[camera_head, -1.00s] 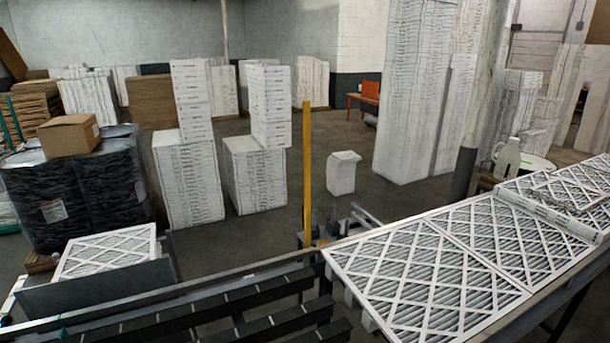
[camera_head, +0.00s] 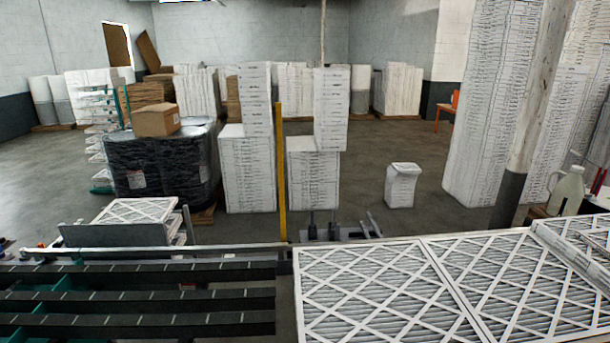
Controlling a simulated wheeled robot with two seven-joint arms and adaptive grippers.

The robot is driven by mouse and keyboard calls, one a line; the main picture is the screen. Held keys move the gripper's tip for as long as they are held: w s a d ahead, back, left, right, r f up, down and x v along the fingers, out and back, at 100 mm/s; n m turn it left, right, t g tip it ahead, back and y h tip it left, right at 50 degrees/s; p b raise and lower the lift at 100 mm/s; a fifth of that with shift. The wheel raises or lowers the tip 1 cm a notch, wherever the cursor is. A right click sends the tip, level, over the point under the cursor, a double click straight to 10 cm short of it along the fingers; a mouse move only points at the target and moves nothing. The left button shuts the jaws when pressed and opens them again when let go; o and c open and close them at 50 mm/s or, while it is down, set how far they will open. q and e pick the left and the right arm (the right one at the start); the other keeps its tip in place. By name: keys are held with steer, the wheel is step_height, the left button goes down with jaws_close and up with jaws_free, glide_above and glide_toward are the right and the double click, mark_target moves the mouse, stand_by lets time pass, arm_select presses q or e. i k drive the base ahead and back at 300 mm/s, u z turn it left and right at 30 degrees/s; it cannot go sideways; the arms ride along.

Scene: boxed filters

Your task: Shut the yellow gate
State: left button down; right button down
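A tall, thin yellow upright (camera_head: 281,175) stands near the middle of the head view, behind the near rail and in front of the white stacks. It looks like a narrow post or a gate seen edge-on; I cannot tell which. No wider yellow panel shows. Neither of my grippers is in view.
Framed white filters (camera_head: 385,295) lie on a surface at the near right. Dark slatted rails (camera_head: 140,298) fill the near left. Behind them stand white box stacks (camera_head: 247,172), a black-wrapped pallet (camera_head: 160,170) and a white bin (camera_head: 402,185). Open floor (camera_head: 395,150) shows farther back.

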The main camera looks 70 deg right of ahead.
mark_target(280, 123)
steer(key=k, duration=0.15)
steer(key=z, duration=1)
